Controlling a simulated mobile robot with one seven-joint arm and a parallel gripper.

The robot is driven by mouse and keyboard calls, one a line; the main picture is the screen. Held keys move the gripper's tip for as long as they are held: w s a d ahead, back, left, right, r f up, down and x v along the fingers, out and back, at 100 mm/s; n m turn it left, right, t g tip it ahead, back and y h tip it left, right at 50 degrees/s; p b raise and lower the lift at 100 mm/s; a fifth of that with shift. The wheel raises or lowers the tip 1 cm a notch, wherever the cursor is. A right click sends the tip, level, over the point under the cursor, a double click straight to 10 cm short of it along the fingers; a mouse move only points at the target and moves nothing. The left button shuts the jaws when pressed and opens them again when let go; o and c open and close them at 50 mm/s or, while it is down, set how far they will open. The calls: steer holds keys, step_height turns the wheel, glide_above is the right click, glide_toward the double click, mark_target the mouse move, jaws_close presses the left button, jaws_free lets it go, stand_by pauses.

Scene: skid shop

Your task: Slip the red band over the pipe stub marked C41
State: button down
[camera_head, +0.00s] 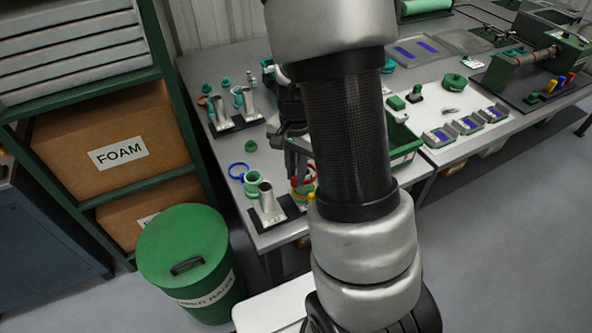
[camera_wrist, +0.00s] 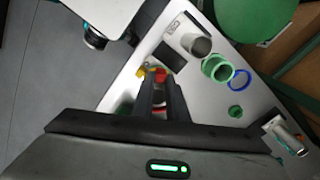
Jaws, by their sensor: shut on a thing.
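My gripper (camera_head: 296,174) points down over the near left part of the bench, partly hidden behind my arm in the head view. Its fingers (camera_wrist: 158,88) are close together, shut on the red band (camera_wrist: 160,75); the red band also shows at the fingertips in the head view (camera_head: 293,182). A grey metal pipe stub (camera_head: 266,195) stands on a dark base just left of the gripper. It also shows in the wrist view (camera_wrist: 198,45), apart from the band. Its white label (camera_wrist: 172,27) is too small to read surely. More stubs (camera_head: 219,110) stand farther back.
A yellow piece (camera_wrist: 147,70) lies close by the fingertips. A green bin (camera_head: 385,157) stands right of my arm. Shelving and a green lidded drum (camera_head: 185,245) flank the bench's left side.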

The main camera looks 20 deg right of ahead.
steer(key=shift+f, duration=0.3)
steer(key=shift+f+b, duration=0.25)
steer(key=shift+b, duration=0.1)
steer(key=shift+f+b, duration=0.35)
steer(key=shift+f, duration=0.7)
stand_by(3.5)
steer(key=shift+f, duration=0.35)
steer(key=shift+f+b, duration=0.15)
steer(key=shift+b, duration=0.15)
steer(key=shift+f, duration=0.35)
steer(key=shift+f+b, duration=0.15)
steer(key=shift+b, duration=0.15)
stand_by(0.3)
steer(key=c, duration=1.7)
jaws_free()
